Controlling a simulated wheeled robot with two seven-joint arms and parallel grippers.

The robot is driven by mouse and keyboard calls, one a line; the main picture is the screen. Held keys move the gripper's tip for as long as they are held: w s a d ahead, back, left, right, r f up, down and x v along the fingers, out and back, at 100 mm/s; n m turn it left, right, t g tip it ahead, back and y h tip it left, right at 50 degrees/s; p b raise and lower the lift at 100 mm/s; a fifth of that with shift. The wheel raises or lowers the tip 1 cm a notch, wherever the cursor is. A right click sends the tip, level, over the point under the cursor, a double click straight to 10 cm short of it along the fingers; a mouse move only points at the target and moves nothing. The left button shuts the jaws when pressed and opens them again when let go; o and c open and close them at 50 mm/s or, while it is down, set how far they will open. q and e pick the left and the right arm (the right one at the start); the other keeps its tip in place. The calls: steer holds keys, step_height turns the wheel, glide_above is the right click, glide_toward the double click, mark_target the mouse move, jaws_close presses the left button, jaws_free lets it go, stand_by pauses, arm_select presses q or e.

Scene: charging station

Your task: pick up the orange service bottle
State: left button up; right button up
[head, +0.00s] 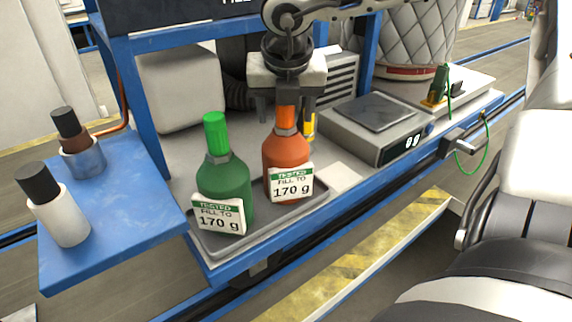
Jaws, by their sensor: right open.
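The orange service bottle (286,151) stands upright on a grey tray (260,229), with a white "170 g" label on its front. My right gripper (285,115) comes down from above, and its fingers are on either side of the orange bottle's neck. The gripper is open; I cannot tell whether a finger touches the neck. A green bottle (226,181) with a similar label stands to the left on the same tray. My left gripper is not in view.
A scale (378,112) stands right of the tray. A blue side shelf (117,205) holds a white bottle (56,208) and a brown bottle (72,132) in a cup. A yellow object (310,127) is partly hidden behind the orange bottle. A blue post (133,110) rises at the left.

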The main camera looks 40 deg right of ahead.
steer(key=shift+w+d+f, duration=0.1)
steer(key=shift+f, duration=0.35)
steer(key=shift+c, duration=0.2)
jaws_close()
steer(key=shift+r, duration=0.1)
